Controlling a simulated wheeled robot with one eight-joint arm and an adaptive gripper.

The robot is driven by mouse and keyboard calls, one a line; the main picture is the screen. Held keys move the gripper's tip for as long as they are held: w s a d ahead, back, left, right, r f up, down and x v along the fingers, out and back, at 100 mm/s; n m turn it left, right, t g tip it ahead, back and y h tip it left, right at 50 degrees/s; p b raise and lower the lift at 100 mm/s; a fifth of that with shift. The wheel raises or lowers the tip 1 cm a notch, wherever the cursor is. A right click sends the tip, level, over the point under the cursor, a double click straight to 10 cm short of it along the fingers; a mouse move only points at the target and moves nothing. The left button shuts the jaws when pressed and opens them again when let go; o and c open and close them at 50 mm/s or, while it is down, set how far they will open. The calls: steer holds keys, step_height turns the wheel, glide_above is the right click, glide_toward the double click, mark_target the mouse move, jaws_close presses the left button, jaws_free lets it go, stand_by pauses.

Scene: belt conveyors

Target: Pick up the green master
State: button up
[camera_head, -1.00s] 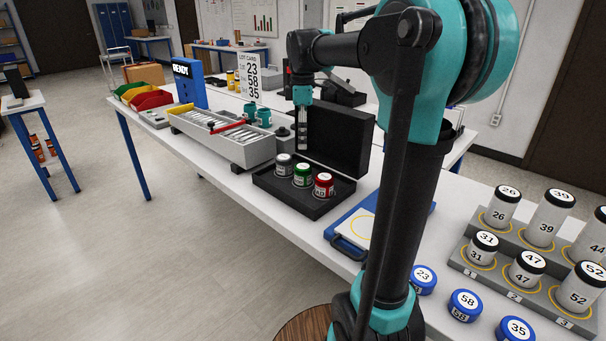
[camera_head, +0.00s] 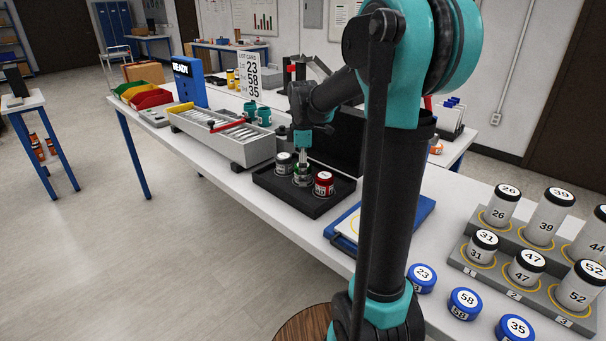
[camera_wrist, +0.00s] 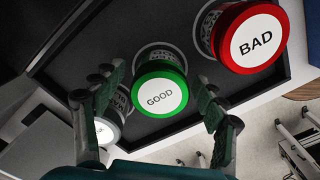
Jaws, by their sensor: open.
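The green master (camera_wrist: 160,96) is a cylinder with a green cap and a white top marked GOOD. It stands in a black case (camera_head: 268,180), between the red master and a grey-topped one. In the head view the green master (camera_head: 303,181) is mostly hidden by my gripper (camera_head: 302,165), which is lowered right above it. In the wrist view my gripper (camera_wrist: 160,112) is open, with one finger on each side of the green cap. I cannot tell whether either finger touches it.
The red master (camera_wrist: 252,37), marked BAD, stands close beside the green one. The grey-topped master (camera_head: 284,162) stands on its other side. The case's open lid (camera_head: 336,138) rises behind.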

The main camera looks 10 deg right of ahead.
steer(key=shift+c, duration=0.2)
steer(key=c, duration=1.4)
steer(key=shift+c, duration=0.2)
steer(key=shift+r, duration=0.1)
